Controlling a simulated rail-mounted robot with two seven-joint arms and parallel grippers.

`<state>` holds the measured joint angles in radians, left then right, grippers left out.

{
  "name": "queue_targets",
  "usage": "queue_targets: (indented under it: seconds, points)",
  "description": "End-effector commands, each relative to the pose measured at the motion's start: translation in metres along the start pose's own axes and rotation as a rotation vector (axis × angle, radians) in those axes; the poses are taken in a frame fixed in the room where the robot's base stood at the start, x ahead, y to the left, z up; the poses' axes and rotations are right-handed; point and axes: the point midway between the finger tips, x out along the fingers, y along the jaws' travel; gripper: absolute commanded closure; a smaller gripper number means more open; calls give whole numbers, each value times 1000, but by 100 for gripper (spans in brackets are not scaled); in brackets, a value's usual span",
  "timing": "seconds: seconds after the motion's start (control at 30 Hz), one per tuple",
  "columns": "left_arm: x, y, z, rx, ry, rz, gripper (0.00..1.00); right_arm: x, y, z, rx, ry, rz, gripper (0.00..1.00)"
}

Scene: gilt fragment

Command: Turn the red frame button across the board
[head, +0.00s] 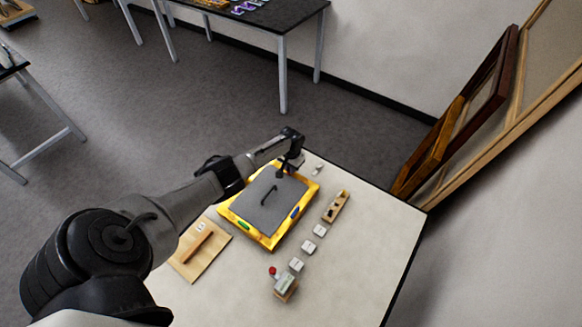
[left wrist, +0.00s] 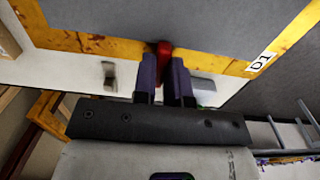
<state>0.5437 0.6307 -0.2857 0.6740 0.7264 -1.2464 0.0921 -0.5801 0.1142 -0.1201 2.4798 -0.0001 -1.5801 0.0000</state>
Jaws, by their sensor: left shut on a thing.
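The gilt yellow frame (head: 268,240) lies on the white table around a grey board (head: 265,208) with a dark hook-shaped piece on it. My left gripper (head: 281,170) is at the frame's far edge and hides the red button in the head view. In the left wrist view the red button (left wrist: 164,49) stands between the two finger tips of my left gripper (left wrist: 166,68), which is shut on it. It sits on the yellow frame edge (left wrist: 110,46). A green button (head: 243,226) and a blue button (head: 295,212) show on other sides. My right gripper is out of view.
A wooden board with a bar (head: 200,250) lies left of the frame. A wooden block with dark slots (head: 335,206), several small white blocks and a red-knobbed item (head: 284,284) stand to the right. Large wooden frames (head: 460,125) lean on the wall.

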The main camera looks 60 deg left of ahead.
Motion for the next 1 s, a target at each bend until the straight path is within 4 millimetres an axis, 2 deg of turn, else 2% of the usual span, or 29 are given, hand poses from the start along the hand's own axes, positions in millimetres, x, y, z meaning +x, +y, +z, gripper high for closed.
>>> queue_targets:
  seconds: [0.17, 0.2, 0.47, 0.77, 0.87, 1.0]
  points:
    - [-2, 1, -1, -3, 2, 3, 100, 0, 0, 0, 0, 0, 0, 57]
    - [-2, 1, -1, -3, 2, 3, 86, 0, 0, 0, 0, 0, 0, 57]
    - [-1, 0, -1, -1, 1, 2, 62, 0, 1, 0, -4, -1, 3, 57]
    - [-4, 0, 0, 0, 1, 1, 62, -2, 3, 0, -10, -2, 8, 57]
    - [-13, 0, 0, 0, 1, 1, 62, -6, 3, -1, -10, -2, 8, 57]
    - [-37, -1, -1, 1, 3, 0, 62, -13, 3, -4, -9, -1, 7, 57]
